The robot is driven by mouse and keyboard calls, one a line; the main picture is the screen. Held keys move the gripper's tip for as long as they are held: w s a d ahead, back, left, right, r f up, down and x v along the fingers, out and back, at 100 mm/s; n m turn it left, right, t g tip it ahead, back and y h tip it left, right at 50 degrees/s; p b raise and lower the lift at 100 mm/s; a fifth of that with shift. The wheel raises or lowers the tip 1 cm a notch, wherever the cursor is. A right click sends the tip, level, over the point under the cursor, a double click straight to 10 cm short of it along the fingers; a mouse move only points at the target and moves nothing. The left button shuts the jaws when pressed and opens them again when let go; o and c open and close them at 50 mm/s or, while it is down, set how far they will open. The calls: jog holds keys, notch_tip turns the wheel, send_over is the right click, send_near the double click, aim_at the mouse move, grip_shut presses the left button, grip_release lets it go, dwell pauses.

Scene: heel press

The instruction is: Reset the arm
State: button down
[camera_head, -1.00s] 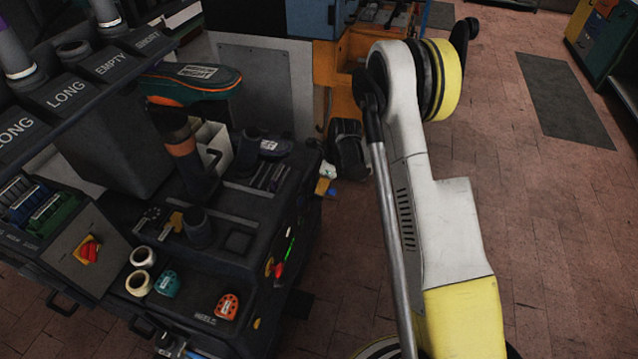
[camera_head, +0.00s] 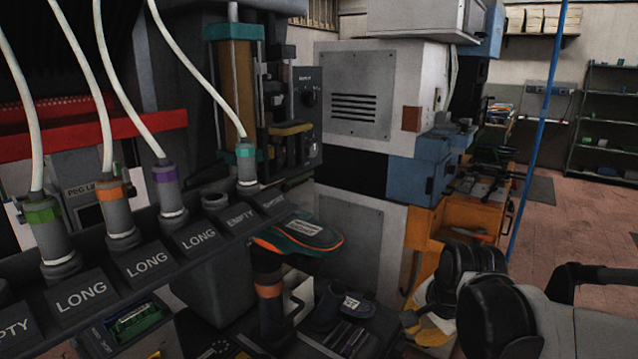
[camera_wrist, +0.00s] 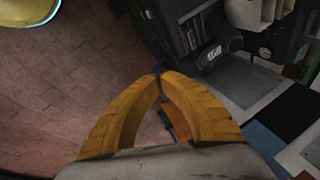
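My gripper (camera_wrist: 158,77) shows in the wrist view with two yellow fingers. Their tips meet, and I see nothing held between them. It points over the floor beside a dark workstation, apart from it. A dark teal shoe form with an orange edge (camera_head: 300,232) sits on a post at the workstation.
A rack with LONG and EMPTY labels (camera_head: 147,262) and several hosed cylinders fills the left. A grey and blue machine (camera_head: 360,98) stands behind, with an orange cabinet (camera_head: 478,212) beside it. Open tiled floor (camera_head: 585,222) lies at the right, with a blue pole (camera_head: 537,130) before it.

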jog(key=s+r+n+t, duration=0.2)
jog(key=s+n, duration=0.8)
jog(key=s, duration=0.5)
jog(key=shift+a+r+n+h, duration=0.3)
jog(key=shift+a+r, duration=0.15)
jog(key=shift+r, duration=0.1)
